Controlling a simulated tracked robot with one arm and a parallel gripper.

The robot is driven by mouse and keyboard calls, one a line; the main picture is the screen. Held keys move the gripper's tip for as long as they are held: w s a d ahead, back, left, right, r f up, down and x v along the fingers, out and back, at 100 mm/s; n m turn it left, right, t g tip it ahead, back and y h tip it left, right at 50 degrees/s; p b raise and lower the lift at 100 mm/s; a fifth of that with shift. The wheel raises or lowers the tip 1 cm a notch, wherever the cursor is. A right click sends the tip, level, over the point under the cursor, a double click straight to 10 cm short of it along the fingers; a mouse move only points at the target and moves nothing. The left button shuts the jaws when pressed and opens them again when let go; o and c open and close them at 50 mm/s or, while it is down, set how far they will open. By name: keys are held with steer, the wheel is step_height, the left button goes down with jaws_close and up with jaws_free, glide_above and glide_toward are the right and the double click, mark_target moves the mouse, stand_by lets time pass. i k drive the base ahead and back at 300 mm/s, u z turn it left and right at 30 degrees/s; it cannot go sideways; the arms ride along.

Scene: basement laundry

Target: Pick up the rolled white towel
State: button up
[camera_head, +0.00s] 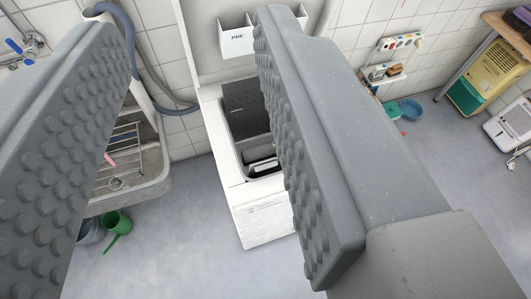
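My gripper (190,40) shows as two large grey fingers with studded pads, one at the left and one right of the middle. The fingers stand wide apart with nothing between their pads. I do not see a rolled white towel that I can make out. A white top-opening machine (265,222) stands beyond and between the fingers, its dark inside showing. A small white shape (262,166) shows in its opening; I cannot tell what it is. The right finger hides part of the machine.
A stone sink (150,185) with a wire rack is at left, a green watering can (118,228) below it. A yellow appliance (492,72), a white unit (511,125) and a blue bowl (410,109) are at right. Grey floor is clear between.

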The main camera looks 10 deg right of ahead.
mark_target(260, 152)
steer(key=z, duration=0.05)
steer(key=i, duration=1)
steer(key=u, duration=0.05)
